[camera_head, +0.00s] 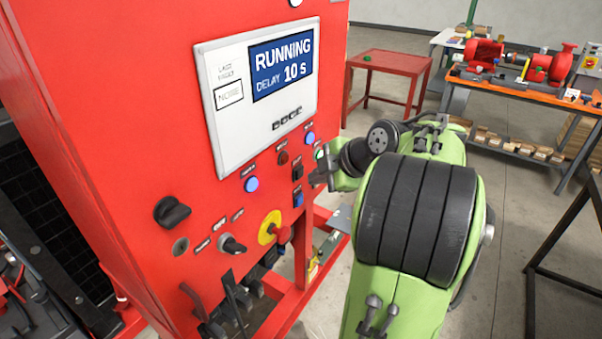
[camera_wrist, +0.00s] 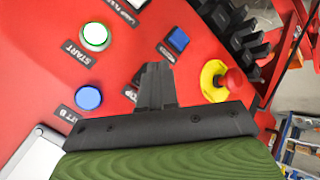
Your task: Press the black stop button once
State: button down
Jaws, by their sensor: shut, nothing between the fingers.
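A small dark button (camera_head: 297,170), which looks like the black stop button, sits on the red panel between the green button and a blue square switch; its label is unreadable. My gripper (camera_head: 316,179) is shut and empty, just right of that button in the head view; I cannot tell whether it touches the panel. In the wrist view my shut fingers (camera_wrist: 155,70) point at the panel between the lit START button (camera_wrist: 95,37) and the red mushroom button. There the fingers seem to cover the stop button.
The panel screen (camera_head: 282,66) reads RUNNING, DELAY 10 S. Close by are a blue square switch (camera_wrist: 178,40), a round blue button (camera_wrist: 88,98) and a red mushroom button (camera_wrist: 235,80) on yellow. A red table (camera_head: 390,60) stands behind; the floor at right is partly clear.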

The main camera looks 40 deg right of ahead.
dwell(0.8)
jog(key=shift+w+a, duration=0.15)
jog(key=shift+w, duration=0.3)
jog(key=shift+w+a+b, duration=0.15)
jog(key=shift+w+b, duration=0.15)
jog(key=shift+w, duration=0.1)
dwell(0.5)
jog(key=shift+s+d, duration=0.25)
jog(key=shift+s, duration=0.55)
jog(key=s, duration=0.1)
jog(key=s+d, duration=0.1)
jog(key=s, duration=0.1)
jog(key=s+b, duration=0.1)
jog(key=shift+s+d, duration=0.4)
